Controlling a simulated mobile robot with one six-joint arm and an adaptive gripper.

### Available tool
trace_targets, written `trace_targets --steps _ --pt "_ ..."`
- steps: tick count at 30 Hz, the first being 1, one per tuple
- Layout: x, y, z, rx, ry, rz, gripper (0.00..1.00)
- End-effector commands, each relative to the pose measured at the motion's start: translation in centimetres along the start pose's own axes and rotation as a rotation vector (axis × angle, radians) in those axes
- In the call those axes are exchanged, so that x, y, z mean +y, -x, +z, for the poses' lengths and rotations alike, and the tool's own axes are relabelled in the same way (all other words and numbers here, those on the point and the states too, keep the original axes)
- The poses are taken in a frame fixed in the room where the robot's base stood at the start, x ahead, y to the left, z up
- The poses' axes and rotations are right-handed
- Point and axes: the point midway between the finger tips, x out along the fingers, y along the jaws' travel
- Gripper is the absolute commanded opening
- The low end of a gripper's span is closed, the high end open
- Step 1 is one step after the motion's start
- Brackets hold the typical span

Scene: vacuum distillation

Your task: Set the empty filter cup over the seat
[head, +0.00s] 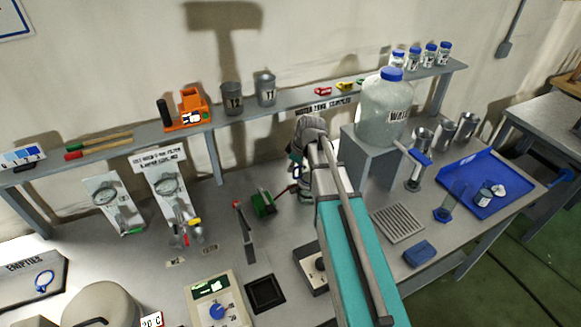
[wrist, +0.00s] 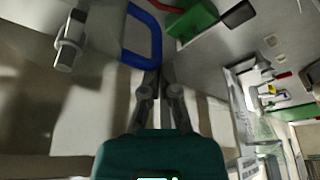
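My gripper (wrist: 161,72) has its fingers close together, with their tips at the lower corner of a blue loop (wrist: 128,38). It looks shut on this loop, which looks like part of the filter cup; the rest of the cup is not clear. In the head view my gripper (head: 300,160) is over the middle of the bench, partly hidden by my arm, and a bit of blue shows beside it. A similar blue-rimmed ring (head: 45,281) lies on the tray marked EMPTIES (head: 20,268). I cannot make out the seat for certain.
A green block with red (head: 263,204) is just left of my gripper; it also shows in the wrist view (wrist: 193,22). A large glass bottle (head: 385,108) stands on a grey stand to the right. Two upright boards with fittings (head: 170,187) stand left. A blue tray (head: 515,180) is far right.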

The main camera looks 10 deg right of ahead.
Motion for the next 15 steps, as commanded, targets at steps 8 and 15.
trace_targets --steps 8,15 --pt "0.2 2.8 -0.2 -0.001 0.000 0.000 0.00" --pt "0.5 5.0 -0.4 -0.001 0.000 -0.001 0.00"
